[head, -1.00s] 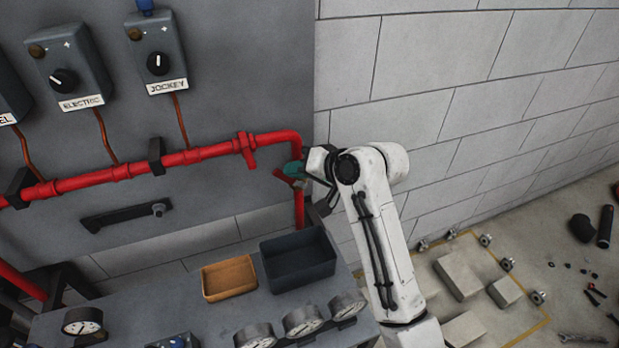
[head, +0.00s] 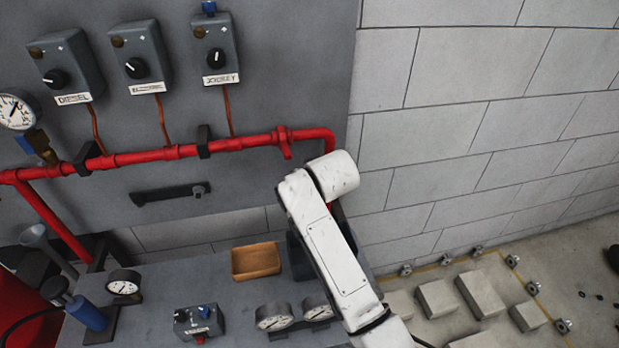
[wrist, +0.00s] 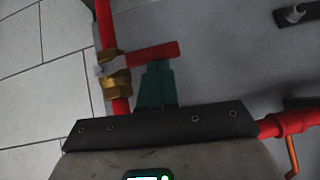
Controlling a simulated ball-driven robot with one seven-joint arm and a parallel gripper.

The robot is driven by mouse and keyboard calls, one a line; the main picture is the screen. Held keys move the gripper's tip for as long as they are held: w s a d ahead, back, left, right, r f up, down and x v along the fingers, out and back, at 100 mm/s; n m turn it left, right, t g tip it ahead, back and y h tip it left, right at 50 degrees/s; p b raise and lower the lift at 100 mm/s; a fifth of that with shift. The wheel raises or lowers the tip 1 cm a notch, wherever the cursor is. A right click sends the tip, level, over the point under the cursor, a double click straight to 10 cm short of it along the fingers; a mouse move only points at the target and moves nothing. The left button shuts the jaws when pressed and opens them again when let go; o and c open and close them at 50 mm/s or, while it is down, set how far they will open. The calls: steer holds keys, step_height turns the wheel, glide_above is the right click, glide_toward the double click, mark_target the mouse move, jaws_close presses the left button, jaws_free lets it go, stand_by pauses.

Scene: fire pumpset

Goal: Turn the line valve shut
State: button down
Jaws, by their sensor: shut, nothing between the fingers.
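The line valve (wrist: 114,84) has a brass body on the red pipe, in the wrist view. Its red lever (wrist: 152,55) points right, roughly crosswise to the pipe section it sits on. My gripper (wrist: 157,66) has teal fingers that are shut and empty. Their tips are right at the lever's lower side, near its free end; I cannot tell whether they touch it. In the head view my arm hides the gripper and the valve.
The red pipe (head: 170,153) runs along the grey panel and bends down at the right. A dark handle bar (head: 170,194) is below it. The bench holds an orange tray (head: 256,262), a dark bin (head: 299,257) and gauges. Blocks lie on the floor at right.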

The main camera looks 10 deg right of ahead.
steer(key=shift+a+f, duration=0.15)
steer(key=shift+f, duration=0.1)
stand_by(0.4)
steer(key=shift+s, duration=0.1)
steer(key=v, duration=1)
steer(key=shift+s+r+b, duration=0.2)
steer(key=shift+r+b, duration=0.15)
steer(key=shift+b, duration=0.1)
